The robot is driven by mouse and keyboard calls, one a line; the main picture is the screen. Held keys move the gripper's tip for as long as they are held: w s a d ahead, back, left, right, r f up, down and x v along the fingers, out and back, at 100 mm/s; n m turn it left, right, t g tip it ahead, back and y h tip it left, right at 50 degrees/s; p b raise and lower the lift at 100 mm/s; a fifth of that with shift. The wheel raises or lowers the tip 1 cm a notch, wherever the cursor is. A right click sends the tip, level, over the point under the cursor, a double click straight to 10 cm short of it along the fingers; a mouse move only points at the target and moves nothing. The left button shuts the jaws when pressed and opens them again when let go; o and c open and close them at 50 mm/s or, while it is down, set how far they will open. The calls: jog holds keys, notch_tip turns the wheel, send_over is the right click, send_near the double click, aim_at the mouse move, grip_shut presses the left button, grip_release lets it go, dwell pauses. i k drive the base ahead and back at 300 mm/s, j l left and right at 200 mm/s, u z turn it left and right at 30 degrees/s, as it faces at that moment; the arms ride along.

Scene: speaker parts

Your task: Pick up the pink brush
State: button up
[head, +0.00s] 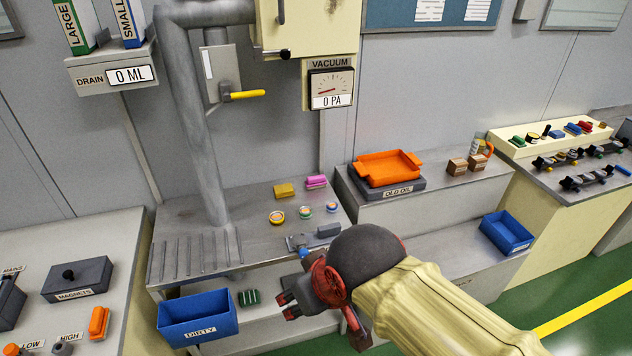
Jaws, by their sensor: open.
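The pink brush (316,182) lies on the grey metal bench top (180,224), near its back right, next to a yellow block-like item (284,190). It is small in the head view, so its bristles are hard to make out. My gripper (288,304) is open, with dark fingertips and red parts. It is in front of the bench's front edge, pointing left, well apart from the brush and nearer to me. Nothing shows between its fingers. My arm and wrist hide part of the bench's front right.
Several small round items (304,212) and a grey block (328,230) lie in front of the brush. A thick grey pipe (208,150) stands on the left. A blue bin (198,318) is below, and an orange tray (388,167) sits to the right.

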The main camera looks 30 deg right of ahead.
aim_at(314, 182)
jog(key=i+l, duration=0.1)
jog(key=i, duration=0.6)
jog(key=i+l, duration=0.1)
jog(key=i, duration=0.65)
jog(key=j+u, duration=0.05)
